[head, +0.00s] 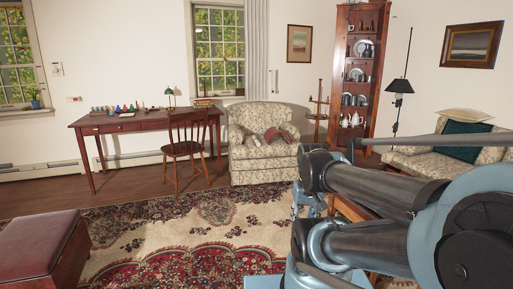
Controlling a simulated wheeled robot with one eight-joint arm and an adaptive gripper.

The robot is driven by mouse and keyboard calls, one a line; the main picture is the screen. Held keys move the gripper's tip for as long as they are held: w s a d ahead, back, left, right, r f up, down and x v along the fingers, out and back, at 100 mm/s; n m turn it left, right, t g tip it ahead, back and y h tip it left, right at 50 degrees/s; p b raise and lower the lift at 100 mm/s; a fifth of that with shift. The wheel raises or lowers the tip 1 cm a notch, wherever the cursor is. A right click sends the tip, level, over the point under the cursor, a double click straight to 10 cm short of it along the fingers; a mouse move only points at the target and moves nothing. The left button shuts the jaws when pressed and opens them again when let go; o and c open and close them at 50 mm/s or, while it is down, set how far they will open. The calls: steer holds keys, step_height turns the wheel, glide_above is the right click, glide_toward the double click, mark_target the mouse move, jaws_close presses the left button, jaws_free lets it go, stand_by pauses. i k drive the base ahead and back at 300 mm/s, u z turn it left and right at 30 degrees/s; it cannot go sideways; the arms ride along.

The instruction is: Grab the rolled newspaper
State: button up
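I cannot make out the rolled newspaper for certain. A small pale item (256,141) lies on the seat of the floral armchair (263,164), toward its left side, and could be a roll of paper. It is too small to tell. Reddish and dark cloth-like items (286,133) lie to its right on the same chair. My own arm, blue with dark ribbed links, fills the lower right of the head view, well in front of the armchair. My gripper cannot be made out, so its fingers are not seen.
A desk (140,122) with several small items and a wooden chair (182,140) stand left of the armchair. A brown bench (45,248) is at lower left. A floral sofa (425,162) is at right. The patterned rug (190,225) has open floor.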

mark_target(256, 141)
steer(key=u, duration=0.35)
steer(key=i, duration=0.45)
steer(key=u, duration=0.65)
steer(key=i, duration=2.2)
steer(key=z, duration=0.95)
steer(key=i, duration=0.8)
steer(key=z, duration=0.45)
steer(key=k, duration=1)
steer(key=u, duration=1.2)
